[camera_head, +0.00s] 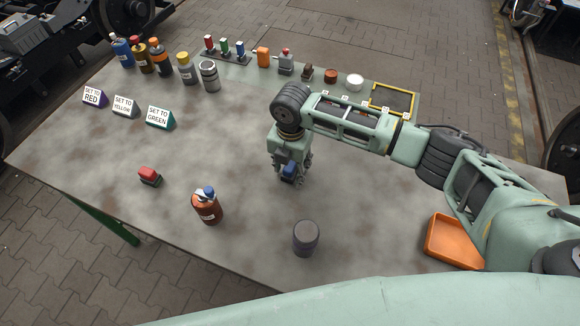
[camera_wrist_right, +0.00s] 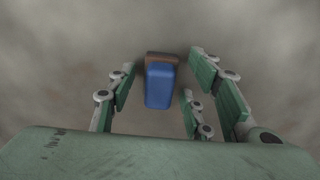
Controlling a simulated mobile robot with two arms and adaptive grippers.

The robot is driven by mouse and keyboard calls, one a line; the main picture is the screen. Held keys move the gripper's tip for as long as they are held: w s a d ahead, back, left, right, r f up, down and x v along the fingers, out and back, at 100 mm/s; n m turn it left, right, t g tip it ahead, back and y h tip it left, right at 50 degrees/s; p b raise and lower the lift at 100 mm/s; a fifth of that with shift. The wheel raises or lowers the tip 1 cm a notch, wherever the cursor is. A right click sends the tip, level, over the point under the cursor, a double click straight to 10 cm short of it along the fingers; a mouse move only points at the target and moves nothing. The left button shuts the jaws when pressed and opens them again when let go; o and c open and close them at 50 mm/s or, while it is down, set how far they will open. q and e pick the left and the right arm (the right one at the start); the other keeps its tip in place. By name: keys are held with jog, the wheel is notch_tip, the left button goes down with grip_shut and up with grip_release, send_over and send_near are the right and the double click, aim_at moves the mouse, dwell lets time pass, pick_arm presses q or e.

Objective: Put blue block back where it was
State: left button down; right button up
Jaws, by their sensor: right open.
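The blue block (camera_head: 289,170) is near the middle of the grey table, under my right gripper (camera_head: 290,178). In the right wrist view the blue block (camera_wrist_right: 160,86) shows a blue body with a brown part at its far end. My right gripper's fingers are spread on both sides of it, with visible gaps, and it is open. The fingers partly hide the block in the head view. My left gripper is not in view.
Bottles and small parts line the back edge. Three label signs (camera_head: 124,106) stand at left. A red block (camera_head: 149,176), a brown bottle (camera_head: 207,206), a dark cylinder (camera_head: 306,238) and an orange tray (camera_head: 453,242) are nearer. A yellow-edged dark square (camera_head: 393,100) lies back right.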

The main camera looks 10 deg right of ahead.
aim_at(290, 166)
notch_tip(290, 166, up, 12)
jog(key=b, duration=0.2)
jog(key=shift+r+b, duration=0.15)
jog(key=shift+b, duration=0.2)
jog(key=shift+s, duration=0.1)
dwell(0.3)
